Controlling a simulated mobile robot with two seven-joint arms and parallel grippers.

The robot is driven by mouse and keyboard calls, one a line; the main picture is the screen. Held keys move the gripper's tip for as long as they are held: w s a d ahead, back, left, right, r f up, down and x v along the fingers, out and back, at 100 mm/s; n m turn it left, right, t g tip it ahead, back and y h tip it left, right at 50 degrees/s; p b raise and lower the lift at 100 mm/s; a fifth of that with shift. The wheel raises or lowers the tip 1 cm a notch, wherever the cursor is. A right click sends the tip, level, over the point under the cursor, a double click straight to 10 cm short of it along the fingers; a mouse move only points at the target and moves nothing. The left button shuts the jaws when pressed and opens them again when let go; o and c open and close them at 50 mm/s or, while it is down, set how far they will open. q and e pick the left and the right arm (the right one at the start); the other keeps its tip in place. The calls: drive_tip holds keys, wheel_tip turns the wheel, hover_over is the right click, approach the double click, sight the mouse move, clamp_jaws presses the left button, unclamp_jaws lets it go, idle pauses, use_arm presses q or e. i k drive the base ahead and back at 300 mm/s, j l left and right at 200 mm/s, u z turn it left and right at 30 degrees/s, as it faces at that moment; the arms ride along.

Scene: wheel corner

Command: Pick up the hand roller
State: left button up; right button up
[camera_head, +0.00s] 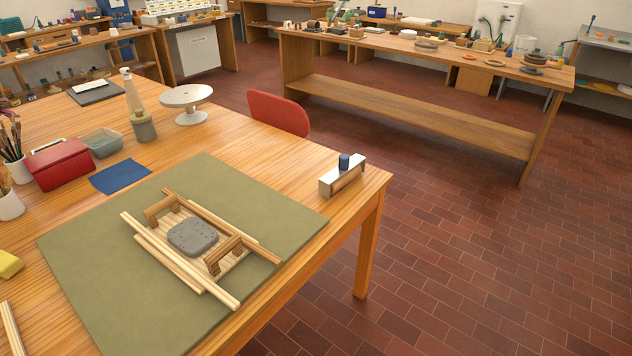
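What looks like the hand roller (349,182) stands near the right corner of the near wooden table. It has a pale metal frame, a wooden-coloured part under it and a short dark blue knob on top. It is just off the green mat, with bare wood around it. Nothing touches it from above. Neither of my grippers is in view.
A green mat (95,270) holds a grey slab (193,236) on a slatted board with two wooden handles, with wooden strips alongside. A turntable (186,97), red box (61,163) and blue cloth (120,176) lie further back. A red chair back (279,113) stands behind the table.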

sight(346, 164)
drive_tip(key=i+l+u, duration=0.2)
drive_tip(key=u, duration=0.2)
drive_tip(key=i+l+u, duration=0.1)
drive_tip(key=l+u, duration=0.35)
drive_tip(key=i+l+u, duration=0.1)
drive_tip(key=l, duration=0.2)
drive_tip(key=i+l+u, duration=0.1)
drive_tip(key=l, duration=0.25)
drive_tip(key=i+l+u, duration=0.1)
drive_tip(key=l, duration=0.2)
drive_tip(key=i+l, duration=0.1)
drive_tip(key=l, duration=0.45)
drive_tip(key=i+l, duration=0.1)
drive_tip(key=l, duration=0.45)
